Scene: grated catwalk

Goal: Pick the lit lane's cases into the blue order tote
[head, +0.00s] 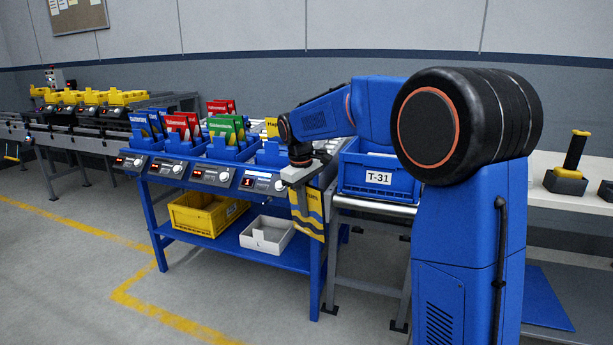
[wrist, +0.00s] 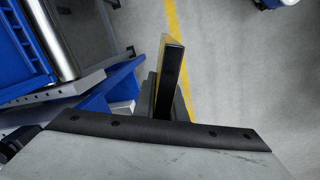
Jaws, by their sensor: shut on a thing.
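My gripper (head: 300,190) is shut on a yellow case with dark stripes (head: 310,218). The case hangs upright in the air, in front of the rack's right end. In the wrist view the case (wrist: 171,72) shows edge-on between the dark fingers (wrist: 165,100). The blue order tote (head: 378,182), labelled T-31, stands on a roller conveyor to the right of my gripper; its inside is mostly hidden. Blue lanes hold blue cases (head: 146,122), red cases (head: 182,126), green cases (head: 225,130) and a yellow case (head: 272,127) partly behind my arm.
A yellow bin (head: 205,212) and a white tray (head: 267,236) sit on the rack's lower shelf (head: 235,243). The conveyor's front rail (head: 372,207) runs below the tote. A white bench (head: 570,190) stands at right. The floor in front is clear.

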